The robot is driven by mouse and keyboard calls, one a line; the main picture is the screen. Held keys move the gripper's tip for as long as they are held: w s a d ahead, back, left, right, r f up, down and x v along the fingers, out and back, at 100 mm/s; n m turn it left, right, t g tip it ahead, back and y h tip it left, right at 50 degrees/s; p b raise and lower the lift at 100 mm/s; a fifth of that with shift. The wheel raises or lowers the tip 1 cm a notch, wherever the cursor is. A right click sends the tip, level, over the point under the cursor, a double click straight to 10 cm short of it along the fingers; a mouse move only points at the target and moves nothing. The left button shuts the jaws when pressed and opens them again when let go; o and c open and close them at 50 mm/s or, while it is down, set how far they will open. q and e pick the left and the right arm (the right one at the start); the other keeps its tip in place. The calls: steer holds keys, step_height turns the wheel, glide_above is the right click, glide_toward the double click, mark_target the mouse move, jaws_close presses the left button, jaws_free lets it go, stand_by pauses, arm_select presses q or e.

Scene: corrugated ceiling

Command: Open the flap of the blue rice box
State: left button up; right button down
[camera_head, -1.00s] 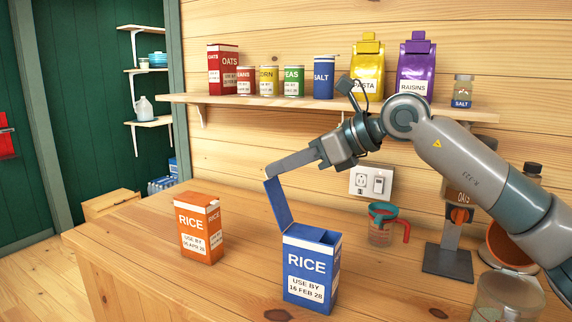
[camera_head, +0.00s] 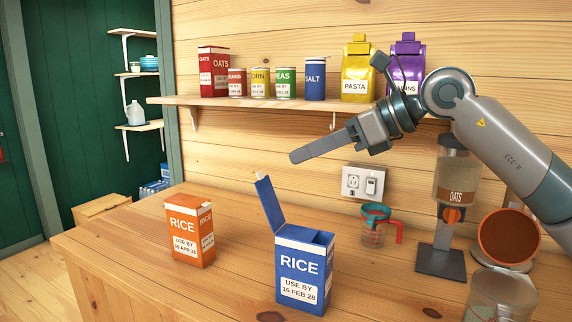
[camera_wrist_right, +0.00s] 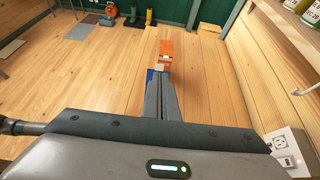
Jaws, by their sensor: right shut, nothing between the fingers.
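The blue rice box (camera_head: 303,272) stands upright on the wooden counter. Its flap (camera_head: 269,203) is raised and tilts up and to the left, and the top of the box is open. My right gripper (camera_head: 293,157) is shut and empty, above and a little right of the flap's tip, apart from it. In the right wrist view, my shut fingers (camera_wrist_right: 160,80) hide most of the blue box, and only a bit of blue (camera_wrist_right: 151,75) shows beside them. My left gripper is not in view.
An orange rice box (camera_head: 188,232) stands left on the counter (camera_head: 130,240). A measuring cup (camera_head: 375,228) and an oats dispenser (camera_head: 456,180) stand to the right. A wall shelf (camera_head: 270,103) with boxes, cans and bags is behind my arm.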

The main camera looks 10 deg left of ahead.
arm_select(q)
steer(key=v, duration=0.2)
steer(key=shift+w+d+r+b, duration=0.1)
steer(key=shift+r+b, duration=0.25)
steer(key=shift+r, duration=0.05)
arm_select(e)
steer(key=v, duration=1)
steer(key=shift+r, duration=0.15)
